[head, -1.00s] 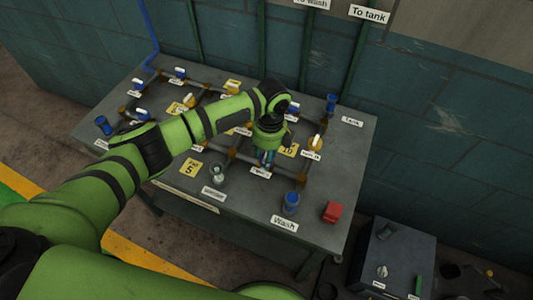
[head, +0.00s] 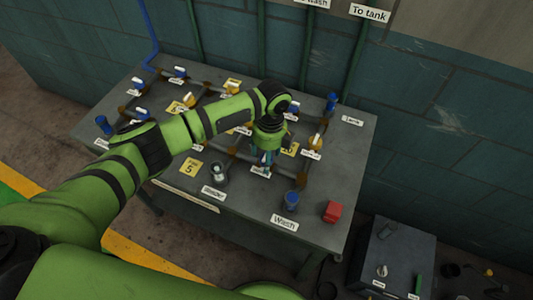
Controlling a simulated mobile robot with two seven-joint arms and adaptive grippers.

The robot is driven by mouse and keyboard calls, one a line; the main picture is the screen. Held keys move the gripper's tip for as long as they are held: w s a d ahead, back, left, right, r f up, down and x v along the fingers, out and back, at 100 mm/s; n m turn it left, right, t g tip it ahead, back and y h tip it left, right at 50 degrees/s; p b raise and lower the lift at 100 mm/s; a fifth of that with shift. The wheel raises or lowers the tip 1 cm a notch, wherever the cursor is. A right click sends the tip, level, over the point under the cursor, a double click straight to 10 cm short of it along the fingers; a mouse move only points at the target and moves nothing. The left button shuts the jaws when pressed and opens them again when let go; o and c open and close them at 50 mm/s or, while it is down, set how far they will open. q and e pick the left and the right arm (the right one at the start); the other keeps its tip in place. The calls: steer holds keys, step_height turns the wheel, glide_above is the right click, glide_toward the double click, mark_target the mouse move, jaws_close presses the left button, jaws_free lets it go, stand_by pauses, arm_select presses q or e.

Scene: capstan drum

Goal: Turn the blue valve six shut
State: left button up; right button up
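The grey bench (head: 335,165) carries brown pipework with several small valves, some with blue and some with yellow handles. My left gripper (head: 264,162) points straight down over the front middle of the pipework, close above a white label (head: 260,170). The fingers hide what is directly under them, and the valve there cannot be made out. Whether the fingers are apart or shut on a handle is too small to tell. The label's number is not readable, so I cannot confirm which valve is six. My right gripper is not in view.
A blue fitting (head: 291,201) stands behind the Wash label (head: 284,222), beside a red block (head: 332,212). A yellow valve (head: 316,141) is right of the gripper. A grey fitting (head: 219,173) is to its left. A grey cabinet (head: 396,258) stands at lower right.

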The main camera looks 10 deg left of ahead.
arm_select(q)
step_height(320, 180, up, 12)
steer(key=shift+w+d, duration=0.35)
stand_by(0.6)
